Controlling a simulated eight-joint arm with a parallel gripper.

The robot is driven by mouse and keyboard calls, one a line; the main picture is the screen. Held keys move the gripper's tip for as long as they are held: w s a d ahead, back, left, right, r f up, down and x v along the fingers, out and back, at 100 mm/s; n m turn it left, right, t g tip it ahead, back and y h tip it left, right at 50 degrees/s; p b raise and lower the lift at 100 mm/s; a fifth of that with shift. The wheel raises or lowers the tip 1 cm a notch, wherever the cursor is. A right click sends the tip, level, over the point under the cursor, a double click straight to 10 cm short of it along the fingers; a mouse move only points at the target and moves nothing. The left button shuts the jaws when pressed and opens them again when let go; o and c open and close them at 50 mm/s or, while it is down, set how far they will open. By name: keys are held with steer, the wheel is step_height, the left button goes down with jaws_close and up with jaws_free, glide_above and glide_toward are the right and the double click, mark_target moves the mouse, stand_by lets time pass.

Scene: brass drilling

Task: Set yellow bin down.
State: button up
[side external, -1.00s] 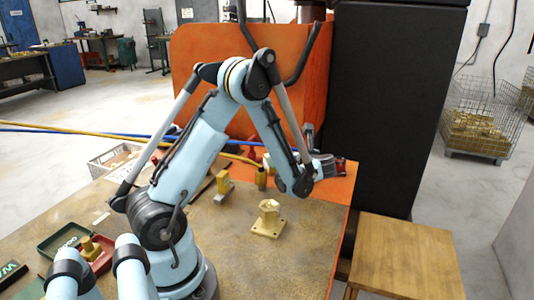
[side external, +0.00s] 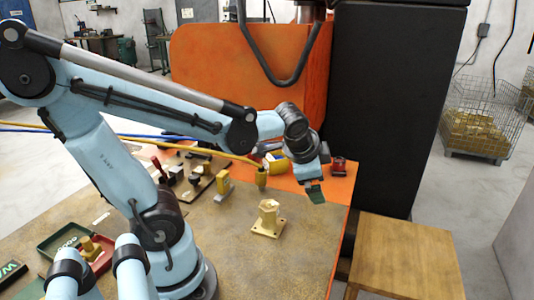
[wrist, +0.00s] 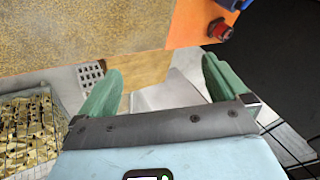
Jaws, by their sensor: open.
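No yellow bin can be clearly made out in either current view. A small yellow and blue item (side external: 276,164) shows partly behind my wrist on the orange machine bed; I cannot tell what it is. My gripper (side external: 314,192) hangs over the front right of the orange bed, to the right of the brass flanged post (side external: 268,218). In the wrist view, its two green fingers (wrist: 163,86) are spread wide, with nothing held between them.
A red fitting (side external: 338,164) sits on the orange bed, beside the black cabinet (side external: 390,110). A wooden stool (side external: 405,258) stands at front right. A wire basket of brass pieces (side external: 475,128) is at far right. Red and green trays (side external: 62,240) lie at left. The benchtop's front is mostly clear.

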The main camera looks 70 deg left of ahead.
steer(key=s+d+n+t+h, duration=0.1)
steer(key=s+d+n+h, duration=0.2)
steer(key=s+d+n, duration=0.1)
steer(key=d+n, duration=0.1)
steer(key=d, duration=0.1)
steer(key=shift+d+r, duration=0.3)
steer(key=shift+d, duration=0.1)
